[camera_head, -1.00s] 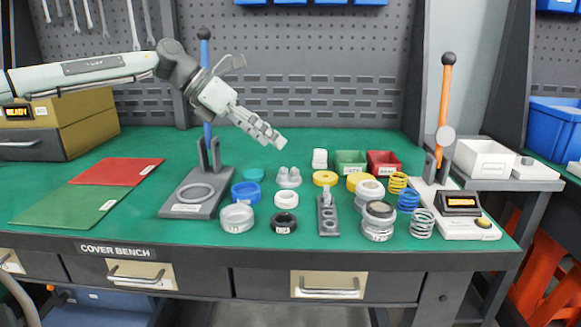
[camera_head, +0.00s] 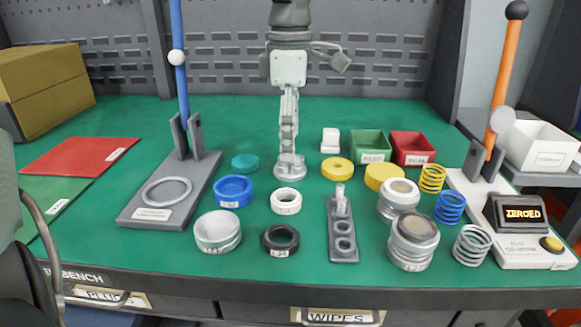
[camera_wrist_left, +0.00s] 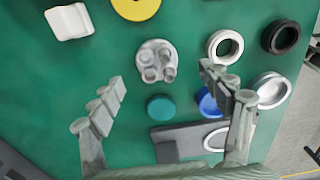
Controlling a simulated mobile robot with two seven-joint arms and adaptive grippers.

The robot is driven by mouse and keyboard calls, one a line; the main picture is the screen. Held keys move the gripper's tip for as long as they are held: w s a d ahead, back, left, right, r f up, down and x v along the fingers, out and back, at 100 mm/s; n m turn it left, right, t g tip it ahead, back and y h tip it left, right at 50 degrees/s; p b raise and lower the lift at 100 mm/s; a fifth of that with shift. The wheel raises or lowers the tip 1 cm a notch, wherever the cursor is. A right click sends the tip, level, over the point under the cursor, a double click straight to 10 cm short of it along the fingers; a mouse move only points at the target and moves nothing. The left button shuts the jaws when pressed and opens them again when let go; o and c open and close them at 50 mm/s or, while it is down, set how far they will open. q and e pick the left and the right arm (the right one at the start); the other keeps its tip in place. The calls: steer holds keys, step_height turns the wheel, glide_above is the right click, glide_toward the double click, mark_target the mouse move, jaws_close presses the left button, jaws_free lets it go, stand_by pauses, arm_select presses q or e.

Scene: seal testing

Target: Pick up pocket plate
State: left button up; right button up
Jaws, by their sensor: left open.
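My left gripper (camera_head: 289,148) points down from above at the middle of the green bench in the head view. In the left wrist view its fingers (camera_wrist_left: 163,82) are spread wide with nothing between them. A grey round plate with several cup-like pockets (camera_wrist_left: 157,62) lies beyond and between the fingertips there. In the head view this round plate (camera_head: 291,176) shows just below the gripper, partly covered by it. A grey oblong plate with round holes and an upright peg (camera_head: 343,237) lies nearer the front edge. My right gripper is not in view.
A teal disc (camera_head: 245,162), blue ring (camera_head: 233,190) and white ring (camera_head: 286,201) lie close by. A lever press (camera_head: 138,208) stands left. Green (camera_head: 370,146) and red (camera_head: 412,149) bins, yellow rings, springs and jars stand right. The bench behind the gripper is mostly clear.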

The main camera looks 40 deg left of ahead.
mark_target(290, 167)
arm_select(q)
steer(key=f, duration=0.4)
steer(key=shift+w+a+f, duration=0.1)
steer(key=shift+w+f, duration=0.1)
steer(key=shift+f, duration=0.15)
steer(key=c, duration=1.3)
steer(key=shift+r, duration=0.15)
